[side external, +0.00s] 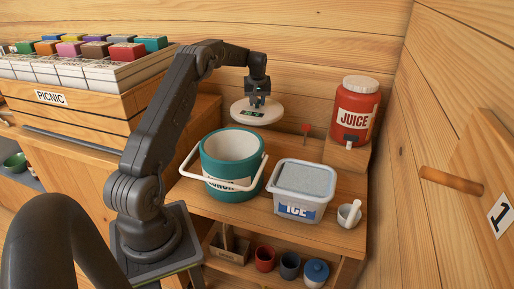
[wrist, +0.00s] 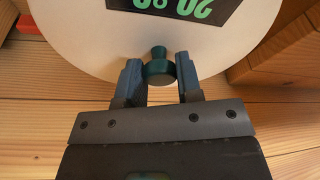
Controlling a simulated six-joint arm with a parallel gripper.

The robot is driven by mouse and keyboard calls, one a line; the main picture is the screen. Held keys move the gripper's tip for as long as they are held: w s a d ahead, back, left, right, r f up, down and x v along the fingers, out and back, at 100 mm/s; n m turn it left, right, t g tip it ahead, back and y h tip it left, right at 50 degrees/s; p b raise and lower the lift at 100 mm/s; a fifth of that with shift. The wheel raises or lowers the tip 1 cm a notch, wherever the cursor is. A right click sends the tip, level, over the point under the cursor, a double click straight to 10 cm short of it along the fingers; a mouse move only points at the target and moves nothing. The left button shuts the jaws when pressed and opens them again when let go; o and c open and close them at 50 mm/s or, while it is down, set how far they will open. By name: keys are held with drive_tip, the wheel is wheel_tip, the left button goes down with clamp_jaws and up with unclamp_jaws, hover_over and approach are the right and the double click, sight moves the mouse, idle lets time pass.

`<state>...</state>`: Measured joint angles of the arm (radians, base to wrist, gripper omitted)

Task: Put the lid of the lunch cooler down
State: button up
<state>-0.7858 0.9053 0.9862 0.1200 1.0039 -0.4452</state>
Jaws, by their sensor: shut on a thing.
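The lid (side external: 240,113) is a white disc with a dark panel and green marks. It hangs level in the air above the back of the shelf, clear of the lunch cooler. My gripper (side external: 258,98) is shut on the lid's green knob, which shows between the fingers in the wrist view (wrist: 158,72). The lunch cooler (side external: 219,168) is a teal tub with a pale inside. It stands open on the wooden shelf, below and a little left of the lid, with its white handle swung down in front across the label.
A white ICE box (side external: 299,211) stands right of the cooler, with a mortar and pestle (side external: 349,214) beside it. A red JUICE jug (side external: 356,105) is on a raised block at the back right. A small red-topped item (side external: 305,128) stands behind. The PICNIC crate (side external: 75,115) is left.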

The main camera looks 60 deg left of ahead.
wheel_tip(320, 180, down, 15)
drive_tip(key=shift+f, duration=0.15)
idle(0.4)
drive_tip(key=shift+f, duration=0.15)
drive_tip(key=o, duration=1)
drive_tip(key=shift+c, duration=0.2)
